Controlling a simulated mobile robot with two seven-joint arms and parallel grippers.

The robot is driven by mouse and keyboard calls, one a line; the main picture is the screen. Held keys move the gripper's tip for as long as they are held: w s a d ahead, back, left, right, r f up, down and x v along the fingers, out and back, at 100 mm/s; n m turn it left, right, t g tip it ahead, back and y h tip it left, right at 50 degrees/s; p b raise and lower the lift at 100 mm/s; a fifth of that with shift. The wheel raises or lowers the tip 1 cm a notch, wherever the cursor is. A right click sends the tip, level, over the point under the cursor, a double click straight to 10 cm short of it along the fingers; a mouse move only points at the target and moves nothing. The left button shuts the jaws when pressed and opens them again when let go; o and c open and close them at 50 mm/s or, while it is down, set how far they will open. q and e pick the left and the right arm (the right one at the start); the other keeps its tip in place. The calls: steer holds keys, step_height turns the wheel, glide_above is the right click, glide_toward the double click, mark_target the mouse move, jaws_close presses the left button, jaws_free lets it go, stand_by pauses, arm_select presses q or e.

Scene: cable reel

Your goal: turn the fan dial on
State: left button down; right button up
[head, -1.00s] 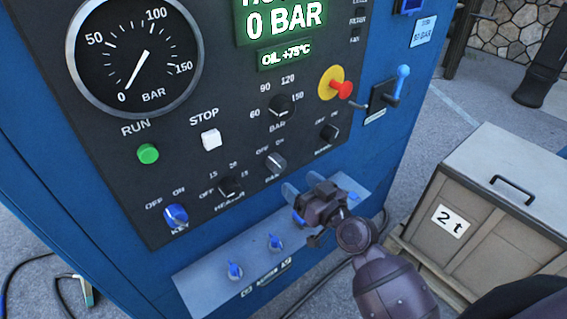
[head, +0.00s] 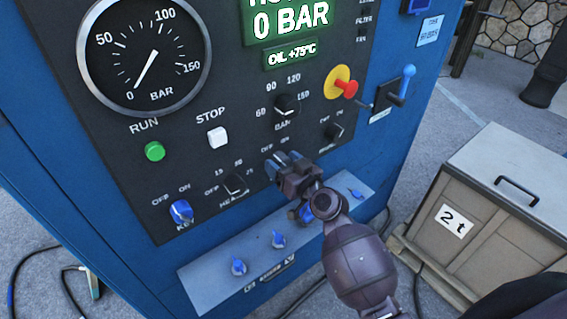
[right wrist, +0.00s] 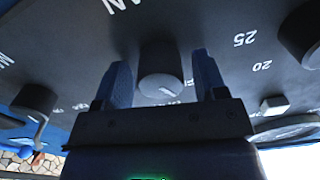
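The fan dial (right wrist: 160,85) is a dark round knob with a grey face on the black control panel. In the right wrist view it stands between the two blue fingers of my right gripper (right wrist: 160,82). Narrow gaps show on both sides, so the fingers look apart from it. In the head view my right gripper (head: 283,162) is at the panel and hides most of the dial and its label. OFF and ON lettering shows just above it. I cannot tell exactly where the dial's pointer stands. My left gripper is not in view.
The heater dial (head: 236,184) is left of the gripper, with the blue key switch (head: 181,211) beyond it. The pump-side dial (head: 333,131) and red knob (head: 346,88) are up to the right. A grey ledge (head: 215,285) with blue valves juts out below. A crate (head: 500,190) stands right.

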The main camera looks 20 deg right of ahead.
steer(key=c, duration=0.8)
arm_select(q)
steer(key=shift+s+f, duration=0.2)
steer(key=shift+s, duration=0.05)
arm_select(e)
steer(key=shift+o, duration=0.2)
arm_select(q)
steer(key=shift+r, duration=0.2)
arm_select(e)
steer(key=shift+m, duration=0.4)
steer(key=shift+m+p, duration=0.35)
steer(key=shift+m, duration=0.65)
steer(key=m, duration=0.2)
steer(key=shift+r+m+p, duration=0.1)
steer(key=shift+m+p, duration=0.25)
steer(key=shift+m, duration=0.95)
steer(key=shift+m+p, duration=0.45)
steer(key=shift+m, duration=0.65)
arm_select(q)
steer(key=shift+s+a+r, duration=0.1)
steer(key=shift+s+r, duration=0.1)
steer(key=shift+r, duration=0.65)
arm_select(e)
steer(key=shift+m, duration=1.1)
